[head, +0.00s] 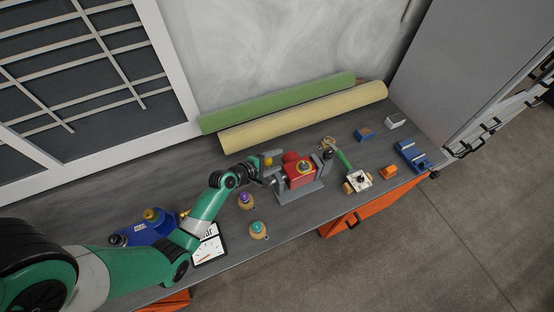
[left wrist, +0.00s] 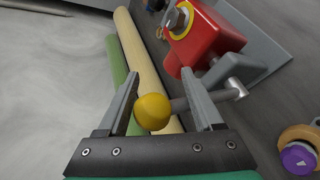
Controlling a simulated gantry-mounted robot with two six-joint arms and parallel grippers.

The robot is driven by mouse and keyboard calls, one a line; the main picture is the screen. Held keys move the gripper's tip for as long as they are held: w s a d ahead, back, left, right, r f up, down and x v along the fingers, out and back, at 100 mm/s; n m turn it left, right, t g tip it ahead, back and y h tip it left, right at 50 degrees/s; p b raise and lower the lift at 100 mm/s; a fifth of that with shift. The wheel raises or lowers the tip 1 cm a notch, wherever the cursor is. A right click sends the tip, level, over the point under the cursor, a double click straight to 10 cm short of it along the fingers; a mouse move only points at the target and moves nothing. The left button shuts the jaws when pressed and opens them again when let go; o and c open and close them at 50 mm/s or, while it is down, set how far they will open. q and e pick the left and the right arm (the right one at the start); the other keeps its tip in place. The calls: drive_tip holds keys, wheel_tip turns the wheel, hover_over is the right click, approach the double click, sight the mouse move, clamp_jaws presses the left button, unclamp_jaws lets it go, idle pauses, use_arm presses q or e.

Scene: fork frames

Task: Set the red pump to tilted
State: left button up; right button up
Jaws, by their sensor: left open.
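The red pump (head: 301,178) sits on a grey bracket base near the middle of the bench in the head view. Its red body (left wrist: 205,40) also shows at the upper right of the left wrist view. A grey lever arm ends in a yellow ball knob (left wrist: 152,111), which shows in the head view (head: 267,160) to the left of the pump. My left gripper (left wrist: 163,98) is open, and the knob appears between its two fingers, nearer the left one. I cannot tell whether either finger touches it. My right gripper is not in view.
Green (head: 285,102) and cream (head: 310,115) rolls lie along the wall behind. Purple-topped (head: 245,201) and teal-topped (head: 259,231) knobs stand in front of my left arm. A blue device (head: 150,232) is at left; a green-handled valve (head: 357,181) is at right.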

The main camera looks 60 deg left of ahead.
use_arm(q)
drive_tip(key=shift+s+a, duration=0.15)
drive_tip(key=shift+a, duration=0.05)
idle(0.3)
drive_tip(key=shift+s+r, duration=0.15)
drive_tip(key=shift+s, duration=0.1)
drive_tip(key=p+v, duration=0.3)
drive_tip(key=v, duration=0.8)
drive_tip(key=shift+d, duration=0.15)
drive_tip(key=shift+w, duration=0.15)
